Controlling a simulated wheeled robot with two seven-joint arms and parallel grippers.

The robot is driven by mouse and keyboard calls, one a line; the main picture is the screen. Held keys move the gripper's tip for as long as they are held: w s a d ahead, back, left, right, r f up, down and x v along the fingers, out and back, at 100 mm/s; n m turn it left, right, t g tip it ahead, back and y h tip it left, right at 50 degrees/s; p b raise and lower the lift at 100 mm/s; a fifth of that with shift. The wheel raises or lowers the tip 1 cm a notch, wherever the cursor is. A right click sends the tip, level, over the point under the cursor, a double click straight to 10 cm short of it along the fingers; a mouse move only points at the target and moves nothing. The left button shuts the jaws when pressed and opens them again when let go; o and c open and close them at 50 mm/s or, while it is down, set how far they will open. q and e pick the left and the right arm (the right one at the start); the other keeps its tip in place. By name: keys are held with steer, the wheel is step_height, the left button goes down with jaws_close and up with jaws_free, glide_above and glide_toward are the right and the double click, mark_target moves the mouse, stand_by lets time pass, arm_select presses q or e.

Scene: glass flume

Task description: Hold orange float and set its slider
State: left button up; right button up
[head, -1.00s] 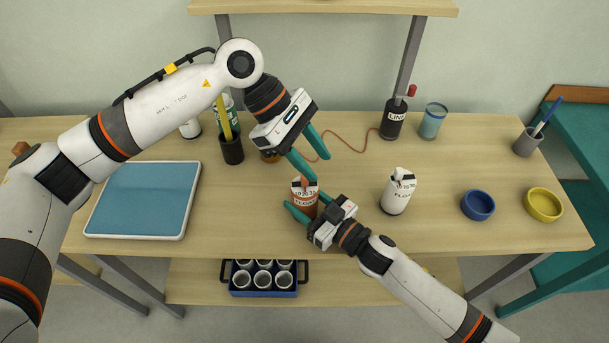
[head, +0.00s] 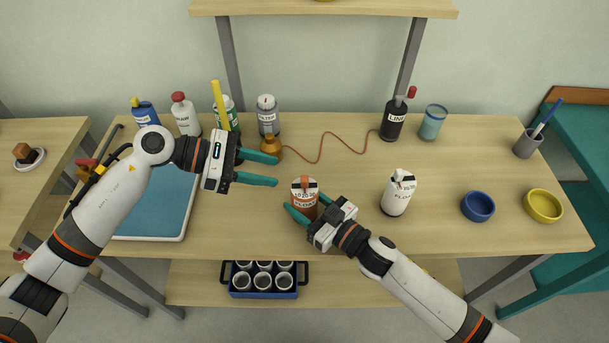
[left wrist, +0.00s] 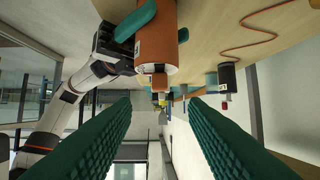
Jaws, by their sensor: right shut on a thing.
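The orange float (head: 303,204) stands upright near the middle of the bench, with a white scale band and a small orange slider (head: 308,184) at its top. The slider's exact setting is too small to read. My right gripper (head: 308,211) is shut on the float's body from the front right. My left gripper (head: 277,170) is open and empty, up and to the left of the float, its fingers pointing right. In the left wrist view the float (left wrist: 156,45) shows beyond my open left fingers, with a teal finger of my right gripper (left wrist: 136,20) against it.
A white float (head: 397,195) stands to the right, then blue (head: 478,206) and yellow (head: 543,205) bowls. Bottles and a brass weight (head: 271,148) with a red cord stand behind. A blue tray (head: 160,238) lies left, partly under my left arm.

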mark_target(304, 178)
arm_select(q)
steer(key=x, duration=0.8)
steer(key=shift+d+f, duration=0.15)
steer(key=shift+d, duration=0.15)
jaws_close()
